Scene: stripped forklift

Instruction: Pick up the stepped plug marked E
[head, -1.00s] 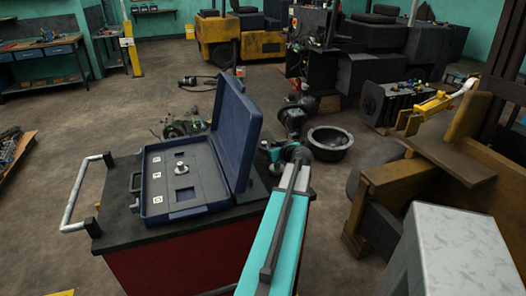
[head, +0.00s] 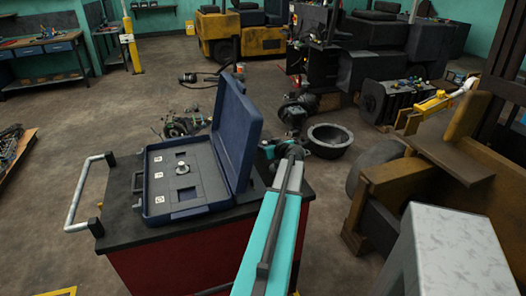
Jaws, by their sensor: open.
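An open blue case (head: 205,207) lies on a dark-topped red cart (head: 120,228), with its lid raised on the right side. A small metallic stepped plug (head: 182,168) stands upright in the grey insert (head: 207,180). Dark square recesses lie above and below it. White letter labels run down the insert's left side; their letters are too small to read surely, so I cannot tell which label goes with the plug. My teal arm reaches up from the bottom, right of the case. My gripper is not visible; the arm's far end is partly hidden behind the lid.
The raised lid (head: 236,135) stands between the insert and my arm. A white tubular handle (head: 80,195) sticks out at the cart's left. A black bowl-shaped part (head: 328,140) and machine parts lie on the floor behind. Yellow-brown forklift bodywork (head: 405,215) stands at the right.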

